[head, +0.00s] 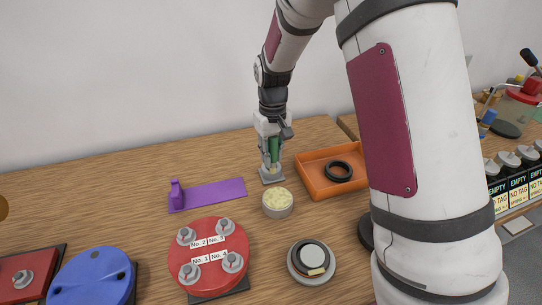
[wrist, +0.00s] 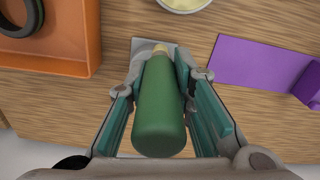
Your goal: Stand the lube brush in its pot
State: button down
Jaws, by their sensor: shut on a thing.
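My gripper (head: 271,162) is shut on the lube brush, whose green handle (head: 274,147) shows between the fingers, roughly upright. In the wrist view the green handle (wrist: 160,110) fills the space between the fingers (wrist: 160,65), with a tan part just past its far end. Below the brush is a small grey square plate (head: 271,179). I cannot tell whether the brush touches it; its lower end is mostly hidden by the fingers. A round pot with pale yellow contents (head: 277,203) stands just in front of the plate, apart from the brush. Its edge shows in the wrist view (wrist: 183,4).
An orange tray (head: 318,188) with a black ring (head: 339,171) is to the right. A purple holder (head: 210,194) lies to the left. A red disc with labelled knobs (head: 208,258), a blue disc (head: 92,278) and a round gauge-like part (head: 311,262) are in front.

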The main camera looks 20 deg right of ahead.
jog(key=shift+w+d+f, duration=0.2)
jog(key=shift+w+f, duration=0.7)
jog(key=shift+f, duration=0.05)
jog(key=shift+w+d+f, duration=0.15)
jog(key=shift+w+f, duration=0.75)
jog(key=shift+f, duration=0.05)
jog(key=shift+f, duration=0.15)
jog(key=c, duration=1.4)
grip_release()
